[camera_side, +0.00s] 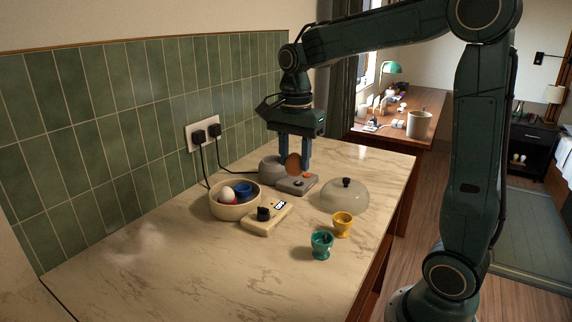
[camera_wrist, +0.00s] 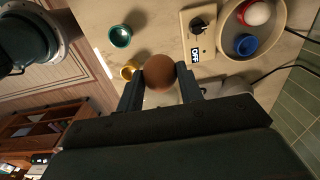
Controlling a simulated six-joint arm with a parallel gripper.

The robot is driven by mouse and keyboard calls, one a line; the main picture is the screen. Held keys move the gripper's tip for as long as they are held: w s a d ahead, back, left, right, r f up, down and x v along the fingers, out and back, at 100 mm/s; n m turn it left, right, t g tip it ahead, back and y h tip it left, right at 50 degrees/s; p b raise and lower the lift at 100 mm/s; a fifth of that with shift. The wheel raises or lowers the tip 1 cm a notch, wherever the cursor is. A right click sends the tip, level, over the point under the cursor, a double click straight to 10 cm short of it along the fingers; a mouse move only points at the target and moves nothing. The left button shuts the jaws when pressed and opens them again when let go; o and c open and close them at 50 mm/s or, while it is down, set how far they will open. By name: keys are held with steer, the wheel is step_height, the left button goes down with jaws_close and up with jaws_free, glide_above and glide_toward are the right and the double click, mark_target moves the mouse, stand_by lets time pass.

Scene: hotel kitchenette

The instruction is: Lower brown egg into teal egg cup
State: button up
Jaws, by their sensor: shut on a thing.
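The brown egg (camera_side: 293,164) is held between the two fingers of my gripper (camera_side: 294,160), above the back part of the marble counter. In the wrist view the brown egg (camera_wrist: 159,72) sits between the fingertips of my gripper (camera_wrist: 160,78). The teal egg cup (camera_side: 321,245) stands upright on the counter, nearer the camera and apart from the egg. It also shows in the wrist view as the teal egg cup (camera_wrist: 120,36), with its bowl visible. My gripper is shut on the egg.
A yellow egg cup (camera_side: 343,224) stands beside the teal one. A cream bowl (camera_side: 222,211) holds a white egg, a red thing and a blue cup. A cream timer-like device (camera_side: 266,218), a grey appliance (camera_side: 297,186) and a domed lid (camera_side: 345,196) stand nearby. The left front counter is clear.

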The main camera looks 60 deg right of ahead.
steer(key=s+a+f, duration=0.2)
steer(key=s+f, duration=0.5)
steer(key=s, duration=0.1)
steer(key=shift+s+a, duration=0.3)
steer(key=shift+s, duration=0.05)
steer(key=shift+f, duration=0.15)
stand_by(0.6)
steer(key=shift+f, duration=0.75)
steer(key=shift+f, duration=2.55)
stand_by(2.8)
